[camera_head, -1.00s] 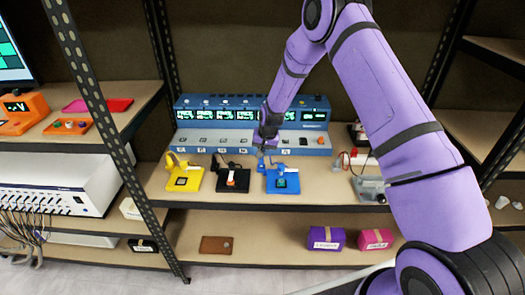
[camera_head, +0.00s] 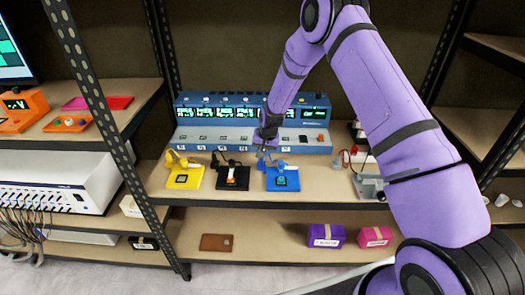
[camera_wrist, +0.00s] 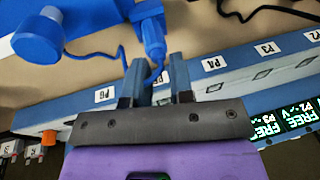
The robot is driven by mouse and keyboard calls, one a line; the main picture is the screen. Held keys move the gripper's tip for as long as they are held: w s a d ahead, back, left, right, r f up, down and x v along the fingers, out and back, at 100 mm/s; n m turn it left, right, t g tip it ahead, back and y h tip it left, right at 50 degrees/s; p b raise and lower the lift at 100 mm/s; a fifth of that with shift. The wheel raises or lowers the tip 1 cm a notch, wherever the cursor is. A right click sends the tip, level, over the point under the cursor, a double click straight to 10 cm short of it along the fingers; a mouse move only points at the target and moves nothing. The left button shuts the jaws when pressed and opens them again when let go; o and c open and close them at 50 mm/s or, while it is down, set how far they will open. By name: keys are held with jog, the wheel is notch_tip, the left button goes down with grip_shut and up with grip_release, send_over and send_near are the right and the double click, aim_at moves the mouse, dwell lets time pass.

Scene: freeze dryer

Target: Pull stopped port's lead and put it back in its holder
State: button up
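The blue freeze-dryer unit (camera_head: 215,133) stands on the middle shelf with a row of labelled ports and green displays. A blue lead plug (camera_wrist: 153,36) with a thin blue cable lies just beyond my fingertips. My gripper (camera_wrist: 158,65) is open, its fingers apart on either side of the plug's end, without clear contact.
A yellow holder (camera_head: 184,180) and a black holder (camera_head: 233,180) stand left of the blue one. A grey device (camera_head: 370,187) with cables is at the right. Purple (camera_head: 326,236) and pink (camera_head: 374,236) boxes sit on the lower shelf. Shelf posts flank the unit.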

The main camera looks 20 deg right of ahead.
jog(key=o, duration=0.4)
jog(key=shift+o, duration=0.2)
jog(key=s+d+r+n, duration=0.15)
jog(key=s+r, duration=0.25)
jog(key=r, duration=0.9)
jog(key=s+d+r, duration=0.2)
jog(key=s+r, duration=0.3)
jog(key=r, duration=0.9)
jog(key=s+d+r+t, duration=0.1)
jog(key=s+d+r, duration=0.1)
jog(key=s+r, duration=0.85)
jog(key=s+d+r+n+t, duration=0.1)
jog(key=s+r, duration=0.3)
jog(key=s, duration=0.9)
jog(key=s+d+r+n+h, duration=0.1)
jog(key=s+r, duration=0.3)
jog(key=s, duration=0.9)
jog(key=shift+s+d+t, duration=0.4)
jog(key=shift+d, duration=0.15)
